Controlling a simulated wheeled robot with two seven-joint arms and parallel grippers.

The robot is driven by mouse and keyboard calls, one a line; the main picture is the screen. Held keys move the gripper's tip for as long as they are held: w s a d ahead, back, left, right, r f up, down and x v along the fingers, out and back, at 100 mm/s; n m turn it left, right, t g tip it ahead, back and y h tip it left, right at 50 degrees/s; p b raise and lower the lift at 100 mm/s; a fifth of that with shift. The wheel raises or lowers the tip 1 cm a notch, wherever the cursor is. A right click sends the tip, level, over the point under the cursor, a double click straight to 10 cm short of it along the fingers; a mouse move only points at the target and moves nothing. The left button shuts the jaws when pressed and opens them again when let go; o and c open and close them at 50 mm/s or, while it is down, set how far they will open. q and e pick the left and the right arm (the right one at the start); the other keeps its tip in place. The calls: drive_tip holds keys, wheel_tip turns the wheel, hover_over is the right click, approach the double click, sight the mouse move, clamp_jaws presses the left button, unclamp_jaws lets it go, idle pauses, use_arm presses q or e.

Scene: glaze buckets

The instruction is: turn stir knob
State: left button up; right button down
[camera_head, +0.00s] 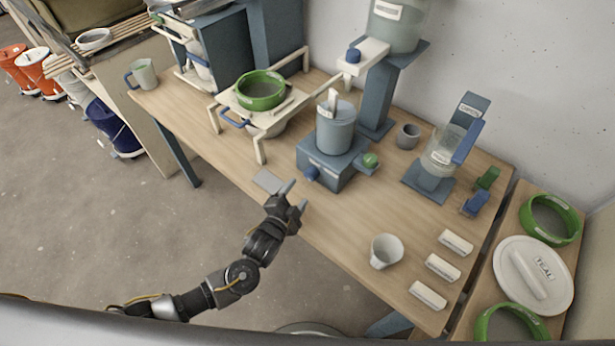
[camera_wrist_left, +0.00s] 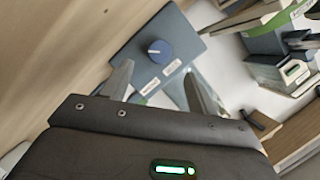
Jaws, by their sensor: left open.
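The stirrer (camera_head: 333,155) is a blue-grey base with a grey cylindrical vessel on top, standing near the middle of the table. A blue knob (camera_head: 311,172) sits on its front face, with a pale label beside it. In the left wrist view the knob (camera_wrist_left: 158,50) has a white pointer line and lies ahead of the fingers, near the middle between them. My left gripper (camera_head: 296,196) is open and empty, just in front of and below the knob, and appears apart from it. Its two fingers also show in the left wrist view (camera_wrist_left: 158,74). My right gripper is out of view.
A green knob (camera_head: 370,160) projects from the stirrer's right side. A cream stand with a green sieve (camera_head: 261,90) is at left. A white cup (camera_head: 386,251) and labelled white blocks (camera_head: 442,267) lie at right. The table front between stirrer and cup is clear.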

sight(308, 177)
use_arm(q)
drive_tip(key=x, duration=0.8)
drive_tip(key=shift+w+d+p, duration=0.1)
drive_tip(key=shift+w+p, duration=0.2)
drive_tip(key=shift+c, duration=0.2)
drive_tip(key=c, duration=0.9)
drive_tip(key=shift+c, duration=0.2)
drive_tip(key=shift+n, duration=0.3)
drive_tip(key=n+g+h+p, duration=0.1)
drive_tip(key=n, duration=0.1)
drive_tip(key=shift+r+n, duration=0.1)
drive_tip(key=shift+n, duration=0.3)
drive_tip(key=n+g+h, duration=0.2)
drive_tip(key=n, duration=0.1)
drive_tip(key=shift+w+n+p, duration=0.1)
drive_tip(key=shift+n+p, duration=0.25)
drive_tip(key=shift+n, duration=0.05)
drive_tip(key=n+g+h, duration=0.1)
drive_tip(key=n, duration=0.2)
drive_tip(key=shift+h, duration=0.3)
drive_tip(key=shift+n+g+h+b, duration=0.5)
drive_tip(key=shift+n+h, duration=0.4)
drive_tip(key=shift+n, duration=0.7)
